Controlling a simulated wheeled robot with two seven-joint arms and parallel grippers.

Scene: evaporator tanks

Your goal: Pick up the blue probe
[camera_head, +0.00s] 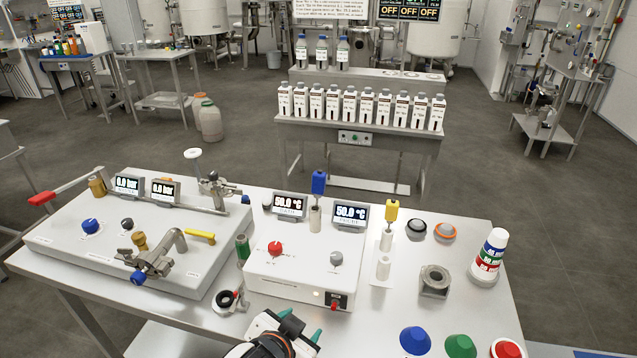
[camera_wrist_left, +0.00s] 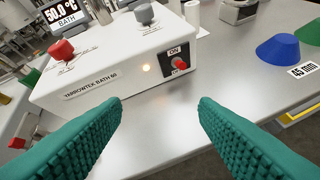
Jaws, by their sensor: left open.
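The blue probe (camera_head: 318,182) has a blue handle and stands upright in a pale cylindrical holder at the back of the white bath unit, between two small displays. It is not visible in the left wrist view. The bath unit (camera_head: 305,262) has a red knob, a grey knob and a red switch at its front; it also shows in the left wrist view (camera_wrist_left: 120,85). My left gripper (camera_head: 300,325), with teal fingers, is open and empty in front of the unit, and its spread fingers (camera_wrist_left: 160,105) show no object between them. My right gripper is out of view.
A yellow-handled probe (camera_head: 391,211) stands in a white holder to the right. A valve panel (camera_head: 130,240) fills the left of the table. Blue (camera_head: 415,340) and green (camera_head: 460,346) cones sit at the front right. A bottle shelf (camera_head: 360,130) stands behind.

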